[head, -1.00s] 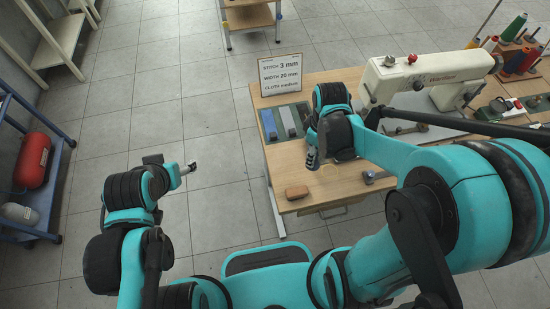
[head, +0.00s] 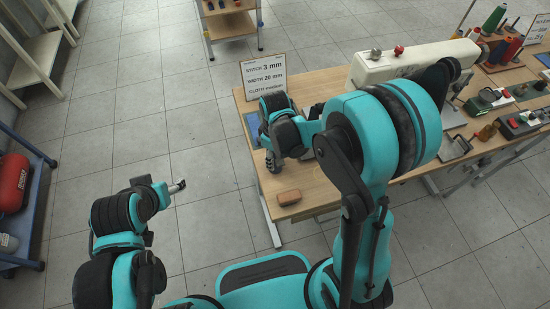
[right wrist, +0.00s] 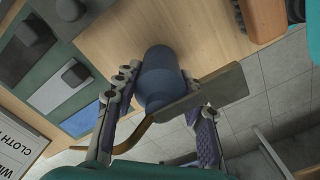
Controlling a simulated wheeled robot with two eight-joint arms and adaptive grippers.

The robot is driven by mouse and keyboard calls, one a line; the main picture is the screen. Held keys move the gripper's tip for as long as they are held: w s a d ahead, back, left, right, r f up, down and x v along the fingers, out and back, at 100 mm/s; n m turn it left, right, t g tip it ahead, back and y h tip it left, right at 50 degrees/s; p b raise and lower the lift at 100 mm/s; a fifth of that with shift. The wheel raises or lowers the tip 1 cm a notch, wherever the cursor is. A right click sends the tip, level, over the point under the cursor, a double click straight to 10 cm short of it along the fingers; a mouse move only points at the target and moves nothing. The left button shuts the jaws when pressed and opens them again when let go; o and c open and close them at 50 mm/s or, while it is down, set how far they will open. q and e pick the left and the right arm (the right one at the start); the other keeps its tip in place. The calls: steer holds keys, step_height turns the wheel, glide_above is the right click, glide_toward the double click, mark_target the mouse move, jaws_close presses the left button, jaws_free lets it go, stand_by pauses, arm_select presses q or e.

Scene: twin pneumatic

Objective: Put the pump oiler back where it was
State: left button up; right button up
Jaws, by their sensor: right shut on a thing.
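My right gripper (head: 271,161) is over the left front part of the wooden table (head: 312,184). In the right wrist view its fingers (right wrist: 157,88) are shut around the pump oiler (right wrist: 165,72). The oiler has a blue-grey round body, a flat grey-olive piece and a thin copper-coloured tube. The oiler looks tilted in that view; I cannot tell whether it touches the tabletop.
A brown block (head: 289,197) lies near the table's front edge. A flat board with blue and grey-green strips and grey blocks (right wrist: 76,73) lies beside the gripper. A sign (head: 264,76) stands behind it. A sewing machine (head: 420,62) stands to the right.

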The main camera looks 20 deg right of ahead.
steer(key=shift+s, duration=0.1)
steer(key=shift+f, duration=0.15)
steer(key=o, duration=1.4)
